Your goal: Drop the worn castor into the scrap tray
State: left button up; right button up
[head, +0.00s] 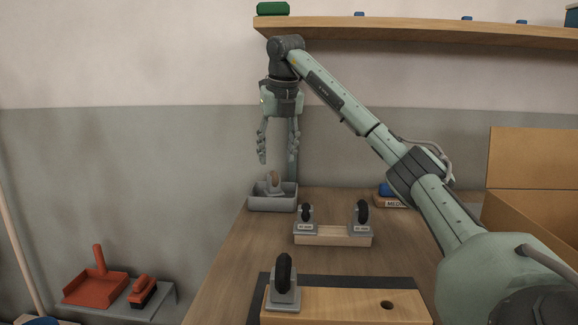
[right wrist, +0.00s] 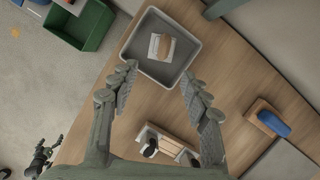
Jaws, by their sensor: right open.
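The worn castor, with a tan wheel and a grey plate, lies inside the grey scrap tray (head: 272,204) at the table's far left corner. The castor (head: 274,180) shows above the tray rim in the head view. In the right wrist view the castor (right wrist: 166,47) rests on the floor of the tray (right wrist: 137,62). My right gripper (head: 278,162) hangs above the tray, fingers down, open and empty. Its two fingers frame the tray's near side in the right wrist view (right wrist: 158,92). What looks like my left gripper (right wrist: 42,158) shows small at lower left there; its jaws are unclear.
A wooden rack (head: 333,236) holds two labelled black-wheeled castors. A wooden block (head: 345,306) in front carries another castor (head: 284,284) and has a hole. A cardboard box (head: 535,215) stands at right. A shelf (head: 420,33) runs above. A blue-topped wooden block (right wrist: 272,122) lies right of the tray.

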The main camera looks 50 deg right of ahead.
jog(key=s+a, duration=0.4)
jog(key=s, duration=0.4)
jog(key=shift+s+a+f+p, duration=0.15)
jog(key=shift+s+a+p, duration=0.05)
jog(key=shift+a+p, duration=0.1)
